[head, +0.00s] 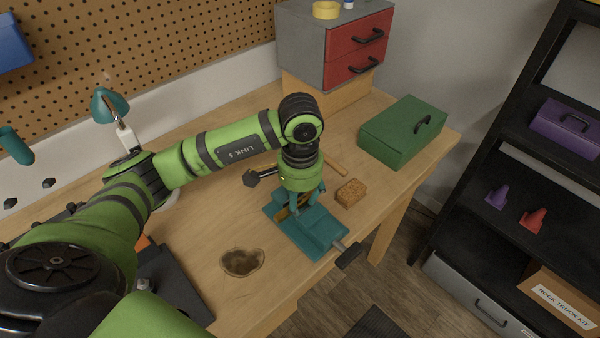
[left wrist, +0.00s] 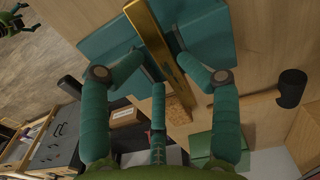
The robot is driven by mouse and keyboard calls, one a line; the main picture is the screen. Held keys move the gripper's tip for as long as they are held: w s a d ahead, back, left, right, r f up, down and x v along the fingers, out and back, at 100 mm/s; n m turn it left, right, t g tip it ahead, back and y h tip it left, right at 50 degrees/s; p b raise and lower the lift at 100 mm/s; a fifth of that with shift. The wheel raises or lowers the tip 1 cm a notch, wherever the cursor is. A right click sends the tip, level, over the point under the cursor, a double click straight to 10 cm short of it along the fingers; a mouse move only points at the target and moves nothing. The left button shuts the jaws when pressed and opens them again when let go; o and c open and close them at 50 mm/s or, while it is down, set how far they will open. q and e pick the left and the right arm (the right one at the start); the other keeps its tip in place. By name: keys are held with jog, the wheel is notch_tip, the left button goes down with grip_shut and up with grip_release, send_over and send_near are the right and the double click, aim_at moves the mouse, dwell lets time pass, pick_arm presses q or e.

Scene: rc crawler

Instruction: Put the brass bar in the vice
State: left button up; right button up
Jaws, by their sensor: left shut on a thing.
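The teal vice (head: 318,236) stands near the front edge of the bench, with its dark-ended handle toward the bottom right. My left gripper (head: 301,207) points down right over it. In the left wrist view the fingers of the gripper (left wrist: 158,82) are closed around the brass bar (left wrist: 152,33). The bar runs lengthwise between two teal parts of the vice (left wrist: 205,35). I cannot tell whether it sits down between the jaws or just above them. In the head view the bar (head: 285,212) is mostly hidden by the gripper. My right gripper is not in view.
A cork-like block (head: 351,192) lies just right of the vice, and a green toolbox (head: 403,132) farther back. A black-headed tool (head: 251,178) lies behind the vice. A black shelf (head: 478,170) stands at the right.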

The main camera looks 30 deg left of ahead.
aim_at(300, 204)
pick_arm(q)
jog(key=shift+s+r+p, duration=0.1)
jog(key=shift+r+p, duration=0.45)
notch_tip(300, 204, up, 5)
jog(key=b, duration=0.3)
jog(key=shift+f, duration=0.15)
notch_tip(300, 204, up, 7)
dwell(0.8)
